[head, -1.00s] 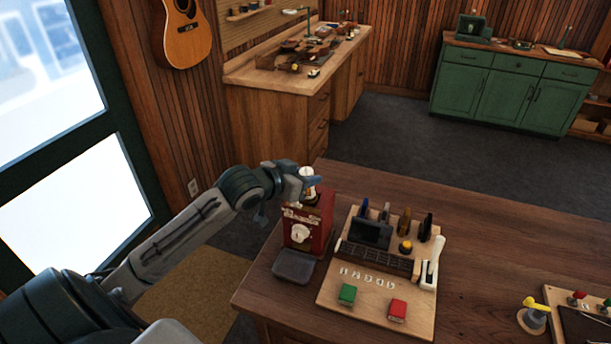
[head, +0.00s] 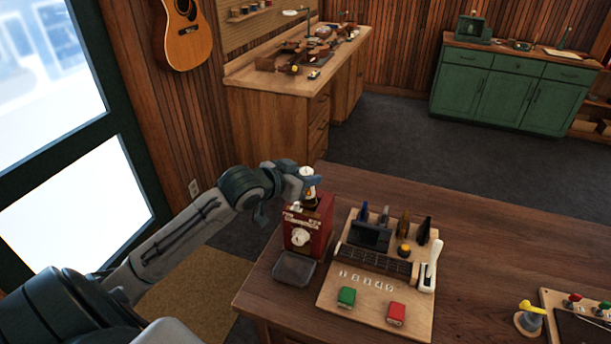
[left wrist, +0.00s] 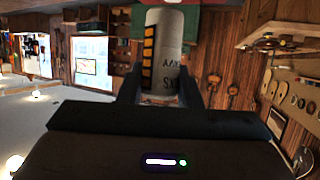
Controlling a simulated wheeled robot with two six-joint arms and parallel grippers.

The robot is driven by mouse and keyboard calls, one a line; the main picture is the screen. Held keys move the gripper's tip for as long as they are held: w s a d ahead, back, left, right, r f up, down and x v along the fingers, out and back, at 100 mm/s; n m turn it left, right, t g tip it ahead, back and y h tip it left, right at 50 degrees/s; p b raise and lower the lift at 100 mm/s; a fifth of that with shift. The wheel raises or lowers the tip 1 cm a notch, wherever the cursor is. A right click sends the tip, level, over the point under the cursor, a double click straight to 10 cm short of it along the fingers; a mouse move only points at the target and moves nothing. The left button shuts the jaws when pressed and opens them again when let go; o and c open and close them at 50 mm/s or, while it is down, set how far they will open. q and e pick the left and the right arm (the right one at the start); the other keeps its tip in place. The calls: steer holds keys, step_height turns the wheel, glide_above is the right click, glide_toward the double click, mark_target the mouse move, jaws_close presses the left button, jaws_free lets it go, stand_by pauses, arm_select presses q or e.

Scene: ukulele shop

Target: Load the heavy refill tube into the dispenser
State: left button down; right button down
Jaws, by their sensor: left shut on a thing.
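The refill tube (head: 308,174) is upright above the red dispenser (head: 310,238) at the table's left corner. My left gripper (head: 312,184) is shut on it. In the left wrist view the tube (left wrist: 172,58) is pale grey, with a yellow and black strip and partly hidden dark lettering, between the two fingers. The tube's lower end is at or just over the dispenser's top; I cannot tell whether it has entered the opening. The dispenser has a white round dial on its front and a dark tray (head: 294,268) at its foot. My right gripper is not in view.
Right of the dispenser lies a wooden board (head: 369,313) with a dark screen, several upright tools, a white lever (head: 431,263), and green and red buttons. A yellow-topped knob (head: 531,309) and another board stand farther right. The table's back right is clear.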

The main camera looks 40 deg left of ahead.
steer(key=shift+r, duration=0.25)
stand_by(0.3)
arm_select(q)
steer(key=c, duration=1.3)
jaws_free()
steer(key=shift+r, duration=0.1)
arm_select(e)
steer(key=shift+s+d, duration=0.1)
